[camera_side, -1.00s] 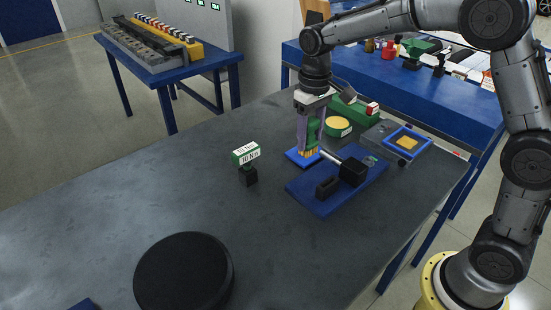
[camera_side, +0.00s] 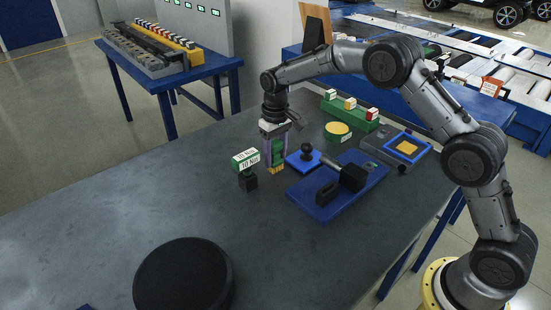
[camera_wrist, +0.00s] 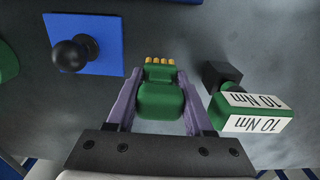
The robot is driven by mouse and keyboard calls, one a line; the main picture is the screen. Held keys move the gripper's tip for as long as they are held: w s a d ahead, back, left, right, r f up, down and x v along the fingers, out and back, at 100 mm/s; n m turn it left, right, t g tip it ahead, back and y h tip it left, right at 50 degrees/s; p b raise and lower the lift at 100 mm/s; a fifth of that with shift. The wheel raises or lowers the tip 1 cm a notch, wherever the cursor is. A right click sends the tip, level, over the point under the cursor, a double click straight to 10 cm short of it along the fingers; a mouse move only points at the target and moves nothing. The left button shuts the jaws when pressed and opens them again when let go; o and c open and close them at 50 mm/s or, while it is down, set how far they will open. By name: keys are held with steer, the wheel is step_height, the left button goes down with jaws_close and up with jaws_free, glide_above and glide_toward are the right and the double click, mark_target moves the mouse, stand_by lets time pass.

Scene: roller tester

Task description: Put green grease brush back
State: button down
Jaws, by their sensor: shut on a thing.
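My gripper (camera_side: 274,160) is shut on the green grease brush, with its purple fingers on either side of the green handle. In the wrist view the brush (camera_wrist: 160,98) sits between the fingers, its yellow bristles (camera_wrist: 160,61) pointing away from the palm. In the side view the bristles (camera_side: 276,170) point down, and the brush is upright. Whether they touch the table cannot be told. The brush is between the green block labelled 10 Nm (camera_side: 246,158) on its black base and the blue square pad with a black knob (camera_side: 305,151).
A blue plate (camera_side: 315,205) with black blocks and a rod lies to the right. Behind are a round green piece with a yellow top (camera_side: 338,129), a green rack (camera_side: 348,110) and a grey device (camera_side: 395,155). A large black disc (camera_side: 183,280) lies in front. The table's left is clear.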

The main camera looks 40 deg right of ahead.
steer(key=shift+f, duration=0.65)
steer(key=shift+c, duration=1.4)
jaws_free()
steer(key=shift+f, duration=0.15)
step_height(320, 180, up, 12)
steer(key=shift+s+r, duration=0.1)
steer(key=shift+r, duration=0.15)
